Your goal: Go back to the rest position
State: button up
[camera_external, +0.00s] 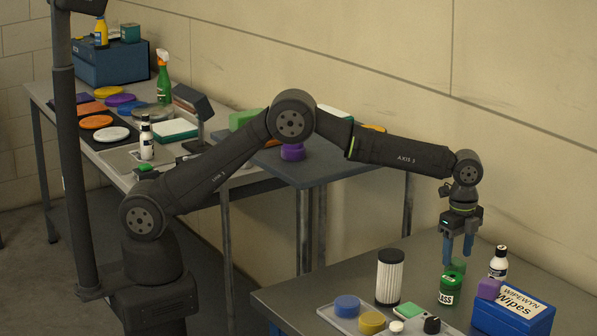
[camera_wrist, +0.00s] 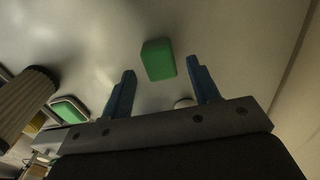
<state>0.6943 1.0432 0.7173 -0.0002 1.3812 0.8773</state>
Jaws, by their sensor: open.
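My gripper (camera_external: 458,262) hangs over the right part of the near grey table (camera_external: 300,293), blue fingers pointing down. It is open, and nothing is held in it. In the wrist view my gripper (camera_wrist: 162,80) shows its two fingers well apart.
Close by stand a white pleated filter (camera_external: 390,277), a white bottle (camera_external: 498,264) and a blue wipes box (camera_external: 512,315) with a purple block (camera_external: 489,288) at its left corner. A tray (camera_external: 345,322) holds small items. Cluttered benches (camera_external: 335,168) line the wall.

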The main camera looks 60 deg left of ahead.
jog(key=shift+r, duration=0.4)
jog(key=shift+f, duration=0.1)
